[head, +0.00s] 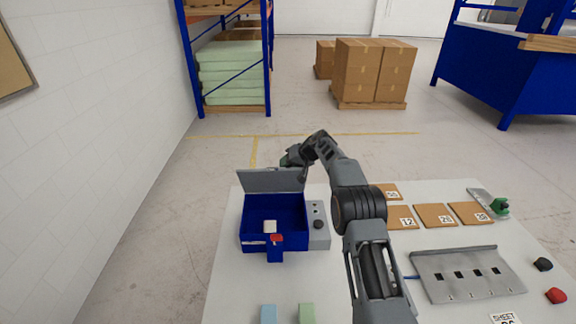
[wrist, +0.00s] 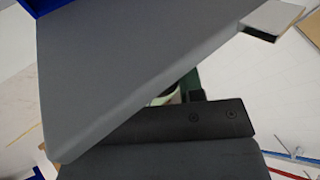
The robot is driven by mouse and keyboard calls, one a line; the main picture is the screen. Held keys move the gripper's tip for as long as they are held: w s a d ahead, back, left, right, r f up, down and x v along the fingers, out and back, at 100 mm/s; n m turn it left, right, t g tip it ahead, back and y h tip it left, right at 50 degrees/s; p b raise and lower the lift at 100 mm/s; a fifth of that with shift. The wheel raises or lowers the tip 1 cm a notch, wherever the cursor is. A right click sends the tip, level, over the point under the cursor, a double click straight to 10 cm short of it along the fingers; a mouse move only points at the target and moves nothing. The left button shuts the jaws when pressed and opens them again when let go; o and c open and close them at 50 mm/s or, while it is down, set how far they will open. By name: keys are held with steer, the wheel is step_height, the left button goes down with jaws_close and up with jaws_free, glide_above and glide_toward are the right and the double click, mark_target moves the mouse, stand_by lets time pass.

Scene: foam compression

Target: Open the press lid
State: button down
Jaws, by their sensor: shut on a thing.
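The press is a blue box (head: 247,226) on the white table, with its grey lid (head: 268,181) raised and tilted up along the back edge. A white block (head: 270,226) sits inside, and a red part (head: 276,238) is at the front. My gripper (head: 291,159) is at the top of the lid, partly hidden behind it and my arm. In the wrist view the grey lid (wrist: 130,65) fills much of the picture. My gripper (wrist: 190,98) is shut on the lid near its edge; the exact contact is mostly hidden.
A grey control box (head: 318,225) with a knob adjoins the press on the right. Numbered brown tiles (head: 435,215) and a slotted metal plate (head: 468,274) lie right of my arm. A black knob (head: 543,264) and red knob (head: 556,296) are at right.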

steer(key=c, duration=0.7)
jaws_free()
steer(key=shift+c, duration=0.2)
steer(key=b+v, duration=0.2)
steer(key=v, duration=1.1)
steer(key=shift+s+d+r, duration=0.15)
steer(key=shift+d+r, duration=0.1)
